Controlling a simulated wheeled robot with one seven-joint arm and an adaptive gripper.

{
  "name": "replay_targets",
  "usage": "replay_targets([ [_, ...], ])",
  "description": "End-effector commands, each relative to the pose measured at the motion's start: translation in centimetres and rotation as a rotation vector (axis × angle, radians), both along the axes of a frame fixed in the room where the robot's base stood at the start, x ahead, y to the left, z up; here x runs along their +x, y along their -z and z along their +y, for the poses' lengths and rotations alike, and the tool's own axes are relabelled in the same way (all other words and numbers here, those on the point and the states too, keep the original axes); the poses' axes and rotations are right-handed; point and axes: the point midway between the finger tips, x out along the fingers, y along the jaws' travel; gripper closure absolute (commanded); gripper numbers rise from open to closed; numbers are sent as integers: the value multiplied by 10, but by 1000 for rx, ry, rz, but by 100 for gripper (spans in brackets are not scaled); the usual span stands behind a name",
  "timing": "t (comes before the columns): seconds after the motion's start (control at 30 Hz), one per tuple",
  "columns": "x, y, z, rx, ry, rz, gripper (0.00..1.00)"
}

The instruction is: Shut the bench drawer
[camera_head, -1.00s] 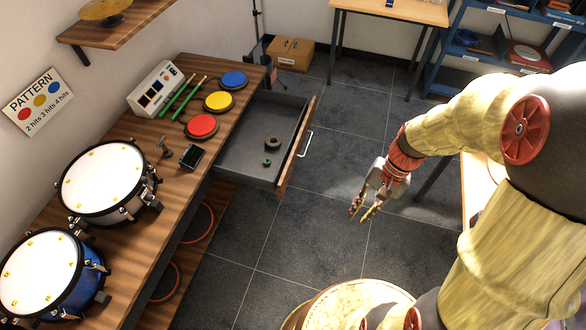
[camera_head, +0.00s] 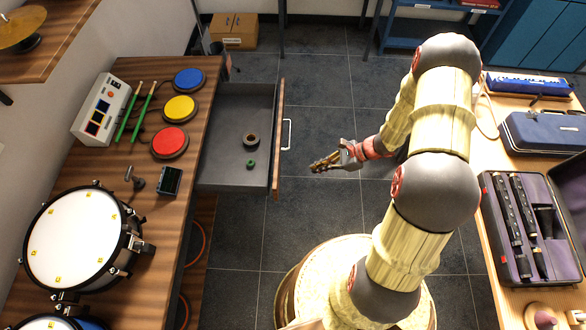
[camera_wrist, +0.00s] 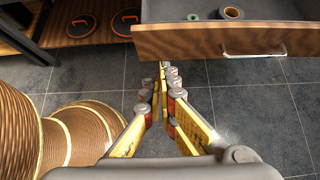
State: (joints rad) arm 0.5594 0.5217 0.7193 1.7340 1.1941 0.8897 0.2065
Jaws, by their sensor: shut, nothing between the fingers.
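The bench drawer (camera_head: 234,185) is pulled well out of the wooden bench (camera_head: 130,300), to the right. Its wooden front (camera_head: 278,140) has a pale bar handle (camera_head: 287,135) on the outer face. A dark tape roll (camera_head: 251,139) and a small green ring (camera_head: 251,163) lie inside. My gripper (camera_head: 314,167) is shut and empty, apart from the drawer, just right of its front and a little below the handle in the head view. In the wrist view my fingertips (camera_wrist: 164,66) point toward the drawer front (camera_wrist: 215,38), left of the handle (camera_wrist: 255,52).
Drum pads, a control box (camera_head: 103,108) and drums (camera_head: 80,240) stand on the bench. A second table (camera_head: 500,290) at right holds instrument cases (camera_head: 508,272). A cardboard box (camera_head: 234,30) stands at the back. Tiled floor (camera_head: 330,110) is clear around the drawer.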

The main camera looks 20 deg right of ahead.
Motion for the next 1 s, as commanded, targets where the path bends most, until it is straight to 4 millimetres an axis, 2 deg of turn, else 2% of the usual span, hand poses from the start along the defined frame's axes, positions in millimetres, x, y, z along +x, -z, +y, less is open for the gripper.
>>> replay_targets([
  [0.17, 3, 16, 16, 1, -3, 6, 100],
  [0.57, 21, 68, 71, 0, -5, 3, 100],
  [0.8, 31, 66, 100, 0, -5, 2, 100],
  [1.0, 34, 65, 107, -1, -3, 2, 100],
])
